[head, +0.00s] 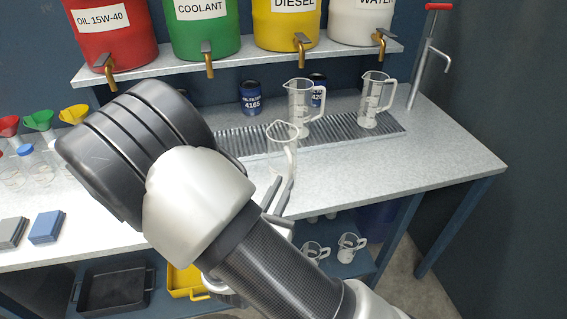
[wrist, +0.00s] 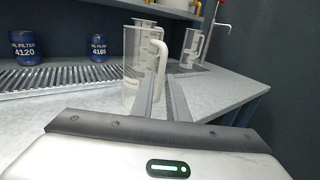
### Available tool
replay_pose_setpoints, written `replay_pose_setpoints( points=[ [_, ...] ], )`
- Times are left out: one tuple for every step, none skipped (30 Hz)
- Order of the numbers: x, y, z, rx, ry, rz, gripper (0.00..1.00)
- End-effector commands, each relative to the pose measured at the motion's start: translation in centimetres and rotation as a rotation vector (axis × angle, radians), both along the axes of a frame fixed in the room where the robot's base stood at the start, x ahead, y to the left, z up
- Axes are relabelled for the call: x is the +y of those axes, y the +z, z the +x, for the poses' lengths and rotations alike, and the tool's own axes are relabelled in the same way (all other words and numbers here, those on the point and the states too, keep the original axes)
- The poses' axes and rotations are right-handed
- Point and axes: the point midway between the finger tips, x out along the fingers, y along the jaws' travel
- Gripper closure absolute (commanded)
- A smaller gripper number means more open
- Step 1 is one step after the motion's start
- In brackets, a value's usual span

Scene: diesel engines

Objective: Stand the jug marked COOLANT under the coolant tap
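A clear jug with a white handle (head: 281,133) is at my gripper (head: 281,192), in front of the ridged drip grate. In the wrist view the jug (wrist: 131,65) looks upright, with a small label too blurred to read. My gripper's fingers (wrist: 161,88) are close together with the jug's handle between them; they look shut on it. Whether its base touches the bench is unclear. The green COOLANT tank (head: 202,28) stands on the shelf, its brass tap (head: 209,62) over the back of the bench. My arm hides part of the grate.
Two other clear jugs (head: 300,105) (head: 373,102) stand on the grate (head: 340,128), to the right. Blue oil filter cans (head: 250,97) stand behind it. A red-handled hand pump (head: 425,60) is at the right end. Bare bench (head: 420,160) lies at the right front.

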Motion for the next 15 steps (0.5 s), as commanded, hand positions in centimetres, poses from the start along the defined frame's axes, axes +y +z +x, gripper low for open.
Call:
replay_pose_setpoints(
  points=[
    [-0.2,0.0,0.3,0.000,-0.002,0.000,0.86],
    [-0.2,0.0,0.5,0.000,-0.001,0.000,0.86],
    [-0.3,0.0,0.7,0.000,-0.001,-0.001,0.86],
    [-0.3,0.0,0.8,0.000,-0.001,-0.001,0.86],
    [-0.4,0.0,1.0,0.000,-0.002,0.000,0.86],
    [-0.6,0.1,1.4,-0.001,-0.003,0.000,0.86],
    [-0.8,0.1,1.8,-0.001,-0.003,-0.001,0.86],
    [-1.0,0.1,2.3,-0.002,-0.003,-0.002,0.86],
    [-1.2,0.1,2.9,-0.001,-0.004,0.000,0.86],
    [-1.4,0.2,3.4,-0.001,-0.003,0.000,0.86],
    [-1.5,0.2,3.8,-0.001,-0.004,0.000,0.86],
    [-1.7,0.2,4.3,-0.002,-0.003,-0.001,0.86],
    [-1.7,0.2,4.6,-0.001,-0.002,0.000,0.86],
    [-1.8,0.1,4.9,0.000,-0.002,0.000,0.86],
    [-1.9,0.1,5.2,0.000,-0.002,0.000,0.86]
  ],
)
